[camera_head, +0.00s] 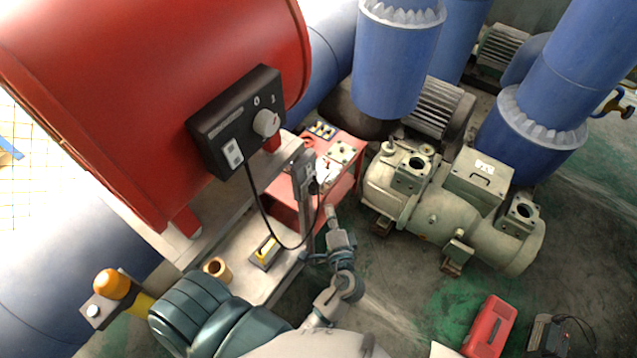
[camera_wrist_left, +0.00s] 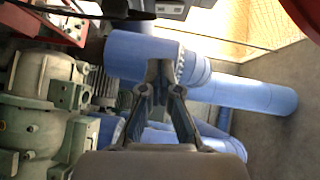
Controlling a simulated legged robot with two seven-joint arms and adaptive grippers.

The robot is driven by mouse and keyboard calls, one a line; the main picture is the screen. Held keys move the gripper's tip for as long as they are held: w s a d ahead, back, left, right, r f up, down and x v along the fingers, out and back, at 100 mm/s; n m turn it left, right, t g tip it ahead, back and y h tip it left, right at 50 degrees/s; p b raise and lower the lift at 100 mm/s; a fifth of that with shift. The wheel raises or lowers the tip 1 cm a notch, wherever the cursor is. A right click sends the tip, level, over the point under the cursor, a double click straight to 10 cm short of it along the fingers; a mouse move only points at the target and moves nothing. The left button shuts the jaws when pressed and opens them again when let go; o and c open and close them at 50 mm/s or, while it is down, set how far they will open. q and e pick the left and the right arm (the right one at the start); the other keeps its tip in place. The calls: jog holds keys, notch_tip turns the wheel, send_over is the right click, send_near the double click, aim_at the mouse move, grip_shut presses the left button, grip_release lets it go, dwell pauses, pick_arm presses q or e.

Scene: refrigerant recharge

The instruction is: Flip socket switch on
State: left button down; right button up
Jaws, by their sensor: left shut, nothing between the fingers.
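A black control box (camera_head: 236,120) with a round grey knob is fixed to the side of a red tank, and a small white switch (camera_head: 232,152) sits on its lower left. A black cord runs from the box to a small grey socket-like unit (camera_head: 303,172) on an upright post. I cannot tell the position of either unit's switch. My left gripper (camera_head: 331,214) is shut and empty, below and to the right of the grey unit and apart from it. Its fingers (camera_wrist_left: 162,72) come together in the left wrist view. My right gripper is not seen.
The red tank (camera_head: 130,70) fills the upper left. A red cart (camera_head: 345,165) with small parts stands behind the post. A pale green compressor (camera_head: 430,210) and blue pipes (camera_head: 400,60) are to the right. A red toolbox (camera_head: 489,325) lies on the floor.

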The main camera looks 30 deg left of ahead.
aim_at(308, 170)
pick_arm(q)
jog(key=shift+w+d+f, duration=0.1)
jog(key=shift+w+d, duration=0.05)
jog(key=shift+w, duration=0.1)
jog(key=shift+w, duration=0.1)
jog(key=p+x, duration=0.1)
jog(key=x, duration=0.3)
jog(key=s+a+p+x, duration=0.1)
jog(key=x, duration=0.3)
jog(key=s+a+x, duration=0.1)
jog(key=x, duration=0.3)
jog(key=shift+w+a+f+p, duration=0.1)
jog(key=shift+w+a+p, duration=0.15)
jog(key=shift+p, duration=0.15)
jog(key=shift+d, duration=0.15)
